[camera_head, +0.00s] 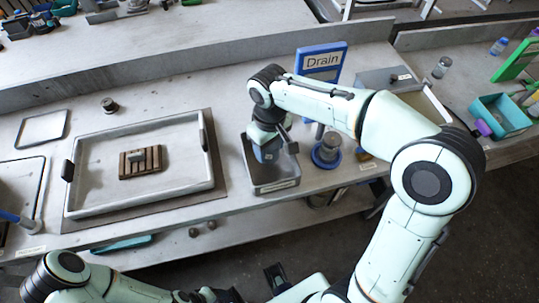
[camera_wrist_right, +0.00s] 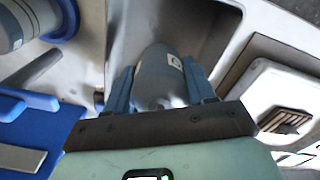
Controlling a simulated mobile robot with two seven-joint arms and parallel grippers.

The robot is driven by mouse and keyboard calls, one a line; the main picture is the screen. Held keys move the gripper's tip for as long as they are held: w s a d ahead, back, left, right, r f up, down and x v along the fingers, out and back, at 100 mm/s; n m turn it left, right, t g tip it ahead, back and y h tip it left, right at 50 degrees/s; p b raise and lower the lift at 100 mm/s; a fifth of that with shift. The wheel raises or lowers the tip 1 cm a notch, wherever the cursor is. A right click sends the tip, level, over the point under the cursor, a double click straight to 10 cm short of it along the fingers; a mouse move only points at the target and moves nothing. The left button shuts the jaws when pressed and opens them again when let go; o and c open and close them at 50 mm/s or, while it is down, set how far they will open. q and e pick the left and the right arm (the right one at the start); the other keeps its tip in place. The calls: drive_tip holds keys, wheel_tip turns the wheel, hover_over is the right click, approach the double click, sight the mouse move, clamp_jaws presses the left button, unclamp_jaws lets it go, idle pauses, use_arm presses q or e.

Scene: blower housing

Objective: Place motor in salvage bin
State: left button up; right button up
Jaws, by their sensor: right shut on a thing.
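The motor (camera_wrist_right: 160,78) is a grey cylinder with a small white label. My right gripper (camera_head: 268,153) is shut on it, with a blue finger on each side in the right wrist view. In the head view, the gripper hides most of the motor. The gripper points down over the open grey metal bin (camera_head: 277,188), which has a label on its front. The bin's interior shows behind the motor in the wrist view (camera_wrist_right: 205,28). I cannot tell whether the motor touches the bin. My left arm lies along the bottom left; its gripper does not show clearly.
A blue Drain sign (camera_head: 321,60) stands behind the bin. A grey cylinder on a blue round base (camera_head: 327,150) stands right of it. A large tray (camera_head: 100,150) with a brown slatted block (camera_head: 140,162) lies left. A teal bin (camera_head: 503,118) is far right.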

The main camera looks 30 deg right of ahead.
sight(269, 156)
drive_tip(key=shift+f, duration=2.1)
drive_tip(key=shift+f+b, duration=0.1)
drive_tip(key=shift+b, duration=0.25)
drive_tip(key=o, duration=1.3)
drive_tip(key=shift+f, duration=0.1)
drive_tip(key=shift+r, duration=0.25)
wheel_tip(269, 156, up, 12)
drive_tip(key=shift+f+p, duration=0.1)
drive_tip(key=shift+p, duration=0.95)
